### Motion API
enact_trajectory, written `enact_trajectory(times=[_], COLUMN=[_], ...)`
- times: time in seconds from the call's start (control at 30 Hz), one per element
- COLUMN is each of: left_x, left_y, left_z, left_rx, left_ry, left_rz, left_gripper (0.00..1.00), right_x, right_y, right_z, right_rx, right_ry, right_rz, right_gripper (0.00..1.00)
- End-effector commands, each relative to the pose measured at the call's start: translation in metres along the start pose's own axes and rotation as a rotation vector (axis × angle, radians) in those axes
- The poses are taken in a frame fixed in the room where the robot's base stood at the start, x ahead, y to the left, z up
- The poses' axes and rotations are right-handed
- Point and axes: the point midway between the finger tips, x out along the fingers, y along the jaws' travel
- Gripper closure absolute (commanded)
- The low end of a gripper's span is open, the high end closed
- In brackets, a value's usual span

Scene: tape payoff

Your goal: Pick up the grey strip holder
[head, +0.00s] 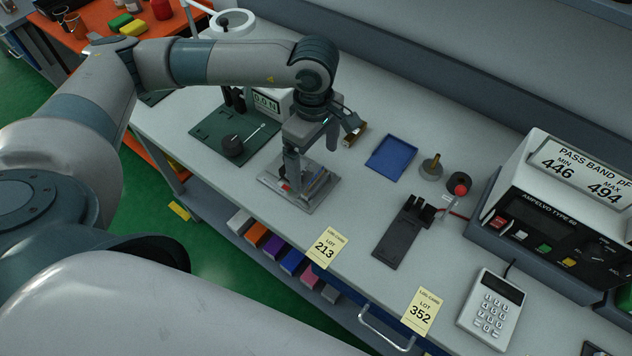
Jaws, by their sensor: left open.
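The grey strip holder (273,181) lies on the grey bench top, left of the picture's middle. It is a flat grey plate with some narrow coloured pieces on it, partly hidden by my gripper. My left gripper (311,161) points down over the holder, its jaws open. One finger reaches low over the holder's middle, and the other is further right. I cannot tell whether a finger touches the holder. My right gripper is not in view.
A green mat (211,122) with a black knob lies left of the holder. A blue tray (391,158), a black fixture (398,243), a calculator (491,310) and a pass band meter (545,215) stand to the right. Bare bench lies between holder and fixture.

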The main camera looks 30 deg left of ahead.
Motion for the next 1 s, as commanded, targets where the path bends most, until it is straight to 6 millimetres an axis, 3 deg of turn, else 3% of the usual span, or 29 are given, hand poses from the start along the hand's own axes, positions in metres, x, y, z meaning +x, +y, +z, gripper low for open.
enact_trajectory(times=[0.27, 0.63, 1.0], left_x=[0.009, 0.048, 0.052], left_y=[-0.001, -0.003, -0.002], left_z=[0.002, 0.006, 0.006], left_rx=[-0.001, -0.001, -0.001], left_ry=[0.0, 0.0, 0.0], left_rz=[-0.003, -0.002, 0.0], left_gripper=[0.08, 0.08, 0.08], right_x=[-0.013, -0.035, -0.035], right_y=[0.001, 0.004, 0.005], right_z=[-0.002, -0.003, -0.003], right_rx=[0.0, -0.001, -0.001], right_ry=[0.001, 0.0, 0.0], right_rz=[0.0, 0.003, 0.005], right_gripper=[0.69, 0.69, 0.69])
